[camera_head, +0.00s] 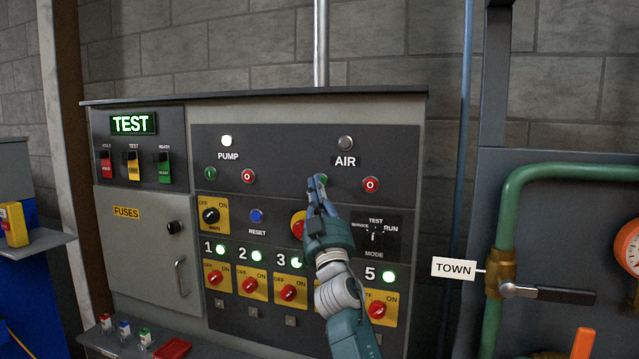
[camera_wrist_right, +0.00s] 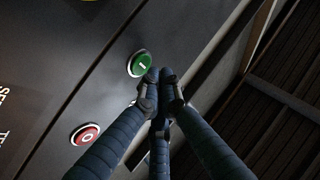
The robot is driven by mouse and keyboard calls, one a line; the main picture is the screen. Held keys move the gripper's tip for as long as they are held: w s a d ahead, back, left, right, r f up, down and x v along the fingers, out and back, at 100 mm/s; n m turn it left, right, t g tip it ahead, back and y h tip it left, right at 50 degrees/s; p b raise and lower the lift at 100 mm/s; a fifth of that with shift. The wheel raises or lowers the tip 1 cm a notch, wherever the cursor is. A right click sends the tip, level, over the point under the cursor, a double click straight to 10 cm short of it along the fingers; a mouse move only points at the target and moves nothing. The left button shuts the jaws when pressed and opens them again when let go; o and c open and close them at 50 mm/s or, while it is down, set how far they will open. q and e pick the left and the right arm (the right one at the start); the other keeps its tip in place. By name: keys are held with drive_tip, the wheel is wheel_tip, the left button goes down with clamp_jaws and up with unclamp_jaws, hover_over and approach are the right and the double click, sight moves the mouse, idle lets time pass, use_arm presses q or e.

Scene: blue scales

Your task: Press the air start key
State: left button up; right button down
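The air start key is a round green key (camera_head: 321,180) under the AIR label on the grey control panel. It is partly covered by my right gripper (camera_head: 317,183), whose fingertips are right at it in the head view. In the right wrist view the green key (camera_wrist_right: 139,64) shows just beside the fingertips (camera_wrist_right: 160,78). The fingers are drawn together, with nothing between them. I cannot tell whether they touch the key. The red air stop key (camera_head: 370,184) is to the right of the green one. The lamp (camera_head: 346,143) above AIR is unlit. My left gripper is not in view.
On the left, the PUMP lamp (camera_head: 227,141) is lit white above a green key (camera_head: 210,173) and a red key (camera_head: 248,176). A red knob (camera_head: 298,226) sits close under my gripper. Green-lit numbered switches line the lower panel. Pipes and a TOWN valve (camera_head: 503,270) stand at the right.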

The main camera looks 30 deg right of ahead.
drive_tip(key=shift+w+d, duration=0.1)
drive_tip(key=shift+w+d+b, duration=0.2)
drive_tip(key=shift+d+b, duration=0.05)
drive_tip(key=shift+b, duration=0.05)
drive_tip(key=shift+w+d, duration=0.2)
drive_tip(key=shift+d, duration=0.05)
idle(0.8)
drive_tip(key=shift+s+a, duration=0.5)
drive_tip(key=shift+a, duration=0.05)
drive_tip(key=shift+a, duration=0.1)
idle(0.3)
drive_tip(key=s+a+p, duration=0.1)
drive_tip(key=s+a, duration=0.2)
drive_tip(key=shift+s+a+p, duration=0.15)
drive_tip(key=shift+a+p, duration=0.15)
drive_tip(key=shift+p, duration=0.05)
